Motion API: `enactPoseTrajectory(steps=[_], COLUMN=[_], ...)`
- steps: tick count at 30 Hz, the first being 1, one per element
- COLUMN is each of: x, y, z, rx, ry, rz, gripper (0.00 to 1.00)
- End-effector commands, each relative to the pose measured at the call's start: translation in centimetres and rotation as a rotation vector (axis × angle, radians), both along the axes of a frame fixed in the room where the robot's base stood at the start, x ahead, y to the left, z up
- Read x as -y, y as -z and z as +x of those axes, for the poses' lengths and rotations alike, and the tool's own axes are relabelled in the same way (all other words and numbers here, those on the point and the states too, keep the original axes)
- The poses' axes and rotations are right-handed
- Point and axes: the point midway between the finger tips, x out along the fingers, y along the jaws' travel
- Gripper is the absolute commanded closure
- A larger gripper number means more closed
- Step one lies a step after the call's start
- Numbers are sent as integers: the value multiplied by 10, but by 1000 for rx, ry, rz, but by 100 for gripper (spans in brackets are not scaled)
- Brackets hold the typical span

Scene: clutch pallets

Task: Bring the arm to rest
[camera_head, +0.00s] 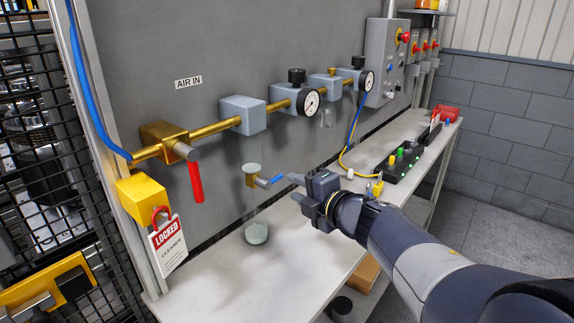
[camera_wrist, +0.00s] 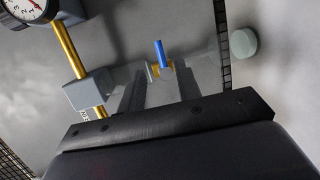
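My gripper (camera_head: 294,187) is in front of the panel, above the bench. Its two fingers point left toward a small brass valve (camera_head: 251,180) with a blue lever (camera_head: 276,180). In the wrist view the fingers stand apart with nothing clamped between them (camera_wrist: 160,88). The blue lever (camera_wrist: 160,54) shows beyond the gap. The tips look close to the lever, but I cannot tell whether they touch. My arm reaches in from the lower right. A clear cylinder hangs under a grey block (camera_head: 242,114), with a pale round base (camera_head: 256,234) near the bench.
A brass pipe (camera_head: 217,127) carries gauges (camera_head: 310,101) along the panel. A red handle (camera_head: 196,182) hangs down, beside a yellow lockout with a "LOCKED" tag (camera_head: 167,244). The bench (camera_head: 215,276) is clear at front left. A black button box (camera_head: 402,162) and yellow cable lie right.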

Motion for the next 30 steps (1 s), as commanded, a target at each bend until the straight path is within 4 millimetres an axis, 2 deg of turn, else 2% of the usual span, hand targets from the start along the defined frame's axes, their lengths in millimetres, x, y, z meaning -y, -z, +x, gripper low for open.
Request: enactPoseTrajectory(steps=[19, 21, 30], x=[-52, -55, -53], y=[19, 19, 21], z=[84, 89, 87], rx=[-1, -5, -40], ry=[-3, -2, -1], rz=[0, 4, 40], gripper=[68, 68, 68])
